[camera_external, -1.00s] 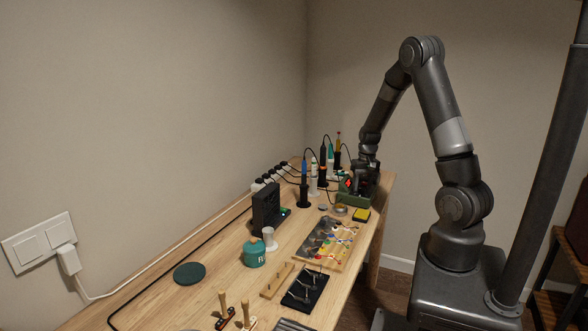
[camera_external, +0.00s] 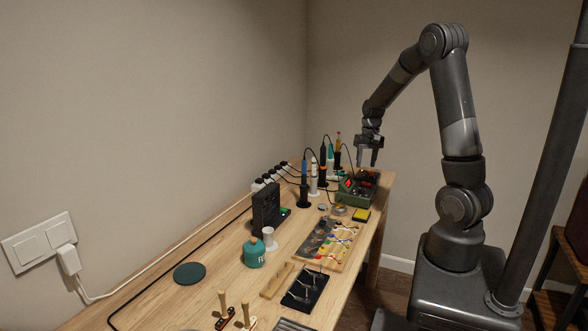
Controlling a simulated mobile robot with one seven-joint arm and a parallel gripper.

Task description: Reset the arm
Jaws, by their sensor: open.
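My gripper (camera_external: 368,158) hangs from my raised arm above the far right part of the workbench. Its fingers point down, apart and with nothing visible between them. Below it stands a green box (camera_external: 354,201) with dark and red items inside. The gripper is clear above the box. My arm bends up to a high elbow and down to its base at the right.
The wooden workbench (camera_external: 215,285) runs along the wall. Several tools in upright holders, such as a blue-handled one (camera_external: 304,172), stand left of the box. A black device (camera_external: 266,209), a teal jar (camera_external: 254,253) and a mat with colourful parts (camera_external: 327,245) are nearer.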

